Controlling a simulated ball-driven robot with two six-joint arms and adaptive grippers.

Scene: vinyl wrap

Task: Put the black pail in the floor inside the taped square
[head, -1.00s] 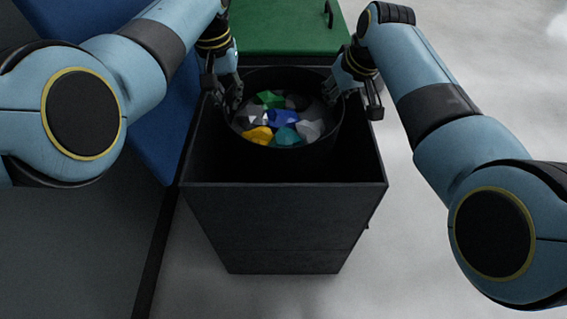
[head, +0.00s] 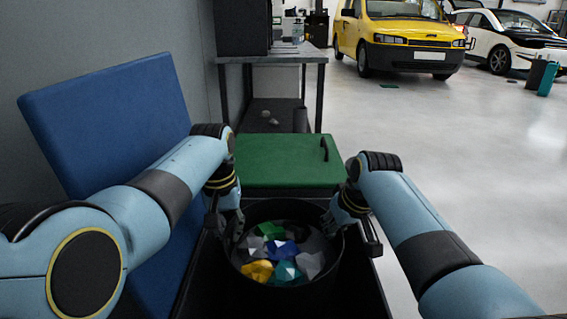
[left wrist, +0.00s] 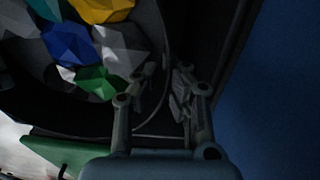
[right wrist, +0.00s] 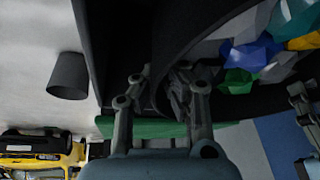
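The black pail (head: 287,283) stands upright inside the tall black bin (head: 368,290) in the head view, filled with crumpled green, blue, white, yellow and teal pieces. My left gripper (head: 232,228) is at the pail's left rim; in the left wrist view its fingers (left wrist: 163,95) sit close on either side of the rim. My right gripper (head: 337,216) is at the right rim; in the right wrist view its fingers (right wrist: 160,90) also straddle the rim closely. Both look shut on the rim, though the contact is dark. The pail's underside is hidden. No taped square is visible.
A green lid or box top (head: 285,160) lies behind the bin, and a blue panel (head: 110,120) leans at left. A shelf table (head: 272,95) stands behind. Open grey floor (head: 460,150) extends right, with a yellow van (head: 400,40) and a white car (head: 515,40) beyond.

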